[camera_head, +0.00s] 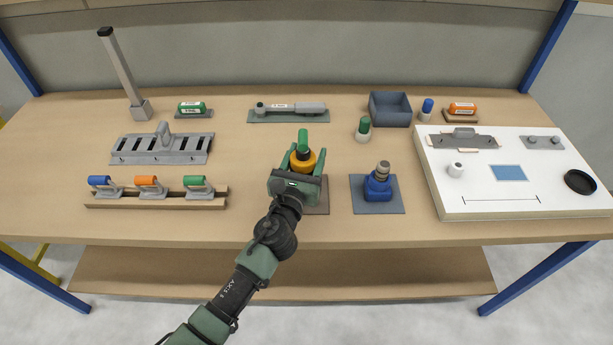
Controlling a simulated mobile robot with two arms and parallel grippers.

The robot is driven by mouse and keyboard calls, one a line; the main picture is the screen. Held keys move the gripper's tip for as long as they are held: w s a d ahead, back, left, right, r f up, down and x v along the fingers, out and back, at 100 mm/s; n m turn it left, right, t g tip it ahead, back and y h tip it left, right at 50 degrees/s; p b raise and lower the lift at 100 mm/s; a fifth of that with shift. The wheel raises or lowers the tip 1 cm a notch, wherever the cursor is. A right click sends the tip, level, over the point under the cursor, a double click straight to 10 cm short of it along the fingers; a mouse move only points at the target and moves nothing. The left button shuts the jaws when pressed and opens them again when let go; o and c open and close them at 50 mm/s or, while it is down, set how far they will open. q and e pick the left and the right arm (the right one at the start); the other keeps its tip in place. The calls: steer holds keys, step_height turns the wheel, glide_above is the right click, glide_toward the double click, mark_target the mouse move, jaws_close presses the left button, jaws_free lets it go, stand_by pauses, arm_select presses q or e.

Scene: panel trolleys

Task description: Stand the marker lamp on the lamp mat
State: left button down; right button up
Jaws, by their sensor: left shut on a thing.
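My left gripper (301,182) is shut on an orange-yellow round thing with an upright green top (303,142), which looks like the marker lamp. It is upright, and the gripper hides its lower part. A brown mat (322,208) shows below and beside the gripper. I cannot tell whether the lamp touches this mat or hangs above it. A blue-grey mat (396,207) lies to its right, bearing a blue thing with a metal top (378,184). No label shows which mat is the lamp mat. My right gripper is not in view.
A green-capped white cylinder (363,132) stands behind, right of the lamp. A grey bin (390,109) is farther back. A white board (520,207) with small parts fills the right. A rack of coloured handles (157,201) stands at left. The front strip of bench is mostly clear.

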arm_select(q)
steer(key=shift+f+b, duration=0.35)
steer(key=shift+f, duration=0.4)
step_height(320, 180, down, 4)
steer(key=shift+r+b, duration=0.2)
steer(key=shift+b, duration=1.05)
steer(key=shift+f, duration=0.15)
steer(key=shift+c, duration=2.4)
jaws_free()
